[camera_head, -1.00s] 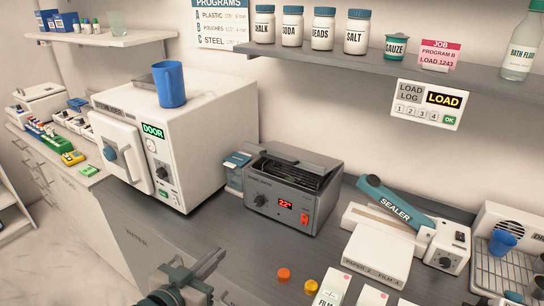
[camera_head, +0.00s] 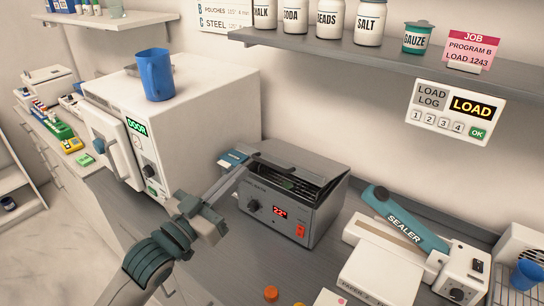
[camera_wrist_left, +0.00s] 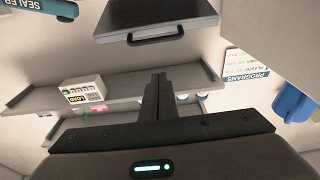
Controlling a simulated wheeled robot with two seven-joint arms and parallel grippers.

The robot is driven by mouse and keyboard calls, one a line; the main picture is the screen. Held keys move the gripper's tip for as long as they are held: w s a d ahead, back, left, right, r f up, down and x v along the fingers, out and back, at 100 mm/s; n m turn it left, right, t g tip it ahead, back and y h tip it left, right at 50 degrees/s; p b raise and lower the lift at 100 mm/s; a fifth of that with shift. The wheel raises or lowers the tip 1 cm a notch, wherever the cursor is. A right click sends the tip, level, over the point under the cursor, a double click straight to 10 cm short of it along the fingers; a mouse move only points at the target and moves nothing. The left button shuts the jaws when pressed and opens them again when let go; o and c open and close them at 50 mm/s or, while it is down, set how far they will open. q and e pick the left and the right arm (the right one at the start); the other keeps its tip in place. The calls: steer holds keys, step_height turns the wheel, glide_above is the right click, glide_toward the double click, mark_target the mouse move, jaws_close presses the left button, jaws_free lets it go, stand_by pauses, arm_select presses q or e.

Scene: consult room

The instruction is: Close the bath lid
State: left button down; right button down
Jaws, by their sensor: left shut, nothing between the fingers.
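The bath (camera_head: 270,208) is a grey box with a black knob and a red lit display, on the counter in the head view. My right gripper is not in view.
A white autoclave (camera_head: 205,115) with a blue jug (camera_head: 156,75) on top stands left of the bath. A sealer (camera_head: 395,245) stands to the right. A shelf (camera_head: 330,52) with jars hangs above. An orange cap (camera_head: 271,293) lies on the counter in front.

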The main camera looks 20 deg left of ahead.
arm_select(q)
steer(key=shift+r+p+x, duration=0.35)
steer(key=shift+p+x, duration=2)
steer(key=shift+x, duration=2.35)
step_height(320, 180, down, 4)
steer(key=shift+s+f+p, duration=0.15)
steer(key=shift+s+p, duration=0.05)
steer(key=shift+p, duration=0.6)
